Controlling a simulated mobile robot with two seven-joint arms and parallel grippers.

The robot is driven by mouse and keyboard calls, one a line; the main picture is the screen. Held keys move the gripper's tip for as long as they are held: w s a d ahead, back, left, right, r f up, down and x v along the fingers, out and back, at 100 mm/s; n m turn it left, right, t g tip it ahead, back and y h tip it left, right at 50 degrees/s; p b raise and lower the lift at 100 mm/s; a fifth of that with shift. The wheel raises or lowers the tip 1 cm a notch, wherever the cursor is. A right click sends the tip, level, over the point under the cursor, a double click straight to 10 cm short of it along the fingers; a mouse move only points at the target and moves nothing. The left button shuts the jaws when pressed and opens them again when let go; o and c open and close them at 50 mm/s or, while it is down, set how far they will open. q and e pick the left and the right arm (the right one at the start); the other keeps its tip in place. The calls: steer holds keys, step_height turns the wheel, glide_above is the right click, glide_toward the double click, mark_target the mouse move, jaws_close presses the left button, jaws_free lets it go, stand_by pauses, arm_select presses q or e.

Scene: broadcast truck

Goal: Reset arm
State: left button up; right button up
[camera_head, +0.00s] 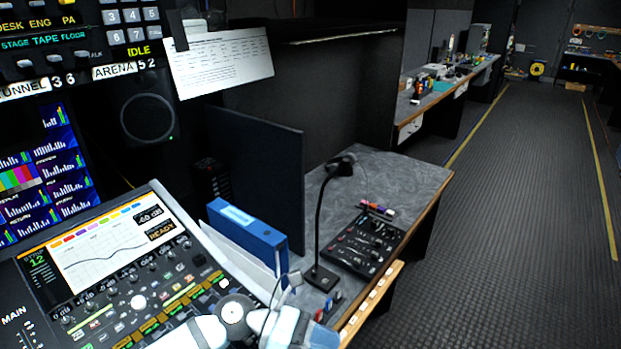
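White and grey parts of my own arm show at the bottom centre, with a round joint in front of the mixing console (120,270). Thin pale parts that look like my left gripper (288,284) rise just above the arm, in front of the blue binder (246,232). They are too small to tell whether they are open or shut, and I see nothing clearly held. Whether they touch the binder or papers cannot be told. My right gripper is not in view.
A gooseneck microphone (321,276) and a black control box (366,243) stand on the grey desk (405,178). A dark upright panel (262,165) is behind the binder. Monitors and a speaker (148,117) line the left wall. The aisle floor (510,230) at right is clear.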

arm_select(q)
steer(key=w+a+r+n+t+p, duration=0.15)
steer(key=a+n+t, duration=0.25)
steer(key=n+t, duration=0.75)
steer(key=w+a+f+n+t+p, duration=0.15)
steer(key=a+n+t, duration=0.4)
steer(key=n, duration=1.15)
steer(key=s+a+f+n+y+p, duration=0.1)
steer(key=s+a+f+n+y, duration=0.3)
steer(key=f+n, duration=0.1)
steer(key=s+a+f+n+g+y, duration=0.1)
steer(key=s+a+f+n+y, duration=0.3)
steer(key=n, duration=0.4)
steer(key=s+a+f+n+g+y+p, duration=0.1)
steer(key=s+a+f+n+y, duration=0.3)
steer(key=f+n, duration=0.3)
steer(key=shift+s+a+f+n+p, duration=0.15)
steer(key=shift+s+a, duration=0.05)
steer(key=shift+s, duration=0.2)
steer(key=shift+s+a+f+n+p, duration=0.1)
steer(key=shift+s+a+f+p, duration=0.05)
steer(key=shift+s, duration=0.25)
steer(key=shift+r, duration=0.15)
